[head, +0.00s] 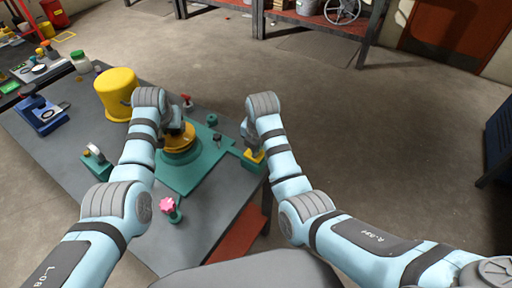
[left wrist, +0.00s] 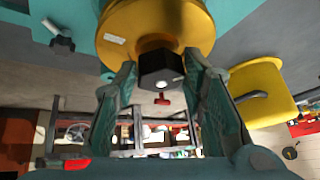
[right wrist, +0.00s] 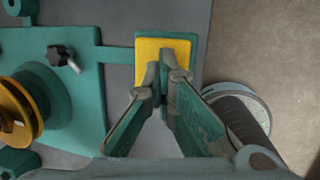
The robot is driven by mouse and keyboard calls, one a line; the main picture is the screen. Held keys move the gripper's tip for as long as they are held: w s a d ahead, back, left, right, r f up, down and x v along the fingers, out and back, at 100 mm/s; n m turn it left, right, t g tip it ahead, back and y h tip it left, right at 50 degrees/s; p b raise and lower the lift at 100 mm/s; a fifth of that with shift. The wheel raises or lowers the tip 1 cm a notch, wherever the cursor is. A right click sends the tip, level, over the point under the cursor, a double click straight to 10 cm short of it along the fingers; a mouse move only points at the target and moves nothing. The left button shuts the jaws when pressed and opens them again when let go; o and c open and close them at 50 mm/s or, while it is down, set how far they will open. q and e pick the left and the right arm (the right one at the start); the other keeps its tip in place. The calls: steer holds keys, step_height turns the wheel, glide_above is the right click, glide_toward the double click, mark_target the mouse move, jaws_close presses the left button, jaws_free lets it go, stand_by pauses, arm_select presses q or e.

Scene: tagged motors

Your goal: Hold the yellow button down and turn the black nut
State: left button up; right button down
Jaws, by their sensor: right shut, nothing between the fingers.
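The black nut (left wrist: 160,72) sits at the centre of the yellow round motor part (left wrist: 155,25) in the left wrist view. My left gripper (left wrist: 160,66) has its fingers apart, one on each side of the nut, with slim gaps visible. In the head view the yellow part (head: 179,141) stands on a teal base, and my left gripper (head: 181,128) hides the nut. The yellow button (right wrist: 178,47) is a square pad on a teal block joined to that base. My right gripper (right wrist: 163,72) is shut and empty, its tips over the button, seemingly touching it.
A yellow bucket (head: 117,95) stands behind my left arm on the grey table (head: 205,220). A pink knob (head: 168,206), a teal block with a ring (head: 95,160) and a blue device (head: 42,116) are also there. The table's right edge lies close to the button.

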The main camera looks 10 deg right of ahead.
arm_select(q)
steer(key=shift+c, duration=0.8)
steer(key=m+h, duration=0.1)
steer(key=m, duration=0.2)
steer(key=shift+a+h, duration=0.3)
steer(key=shift+h, duration=0.1)
steer(key=shift+c, duration=0.3)
steer(key=shift+m+g+h, duration=0.3)
steer(key=shift+m+h, duration=0.1)
steer(key=shift+m, duration=0.4)
steer(key=o, duration=1.2)
steer(key=shift+d, duration=0.1)
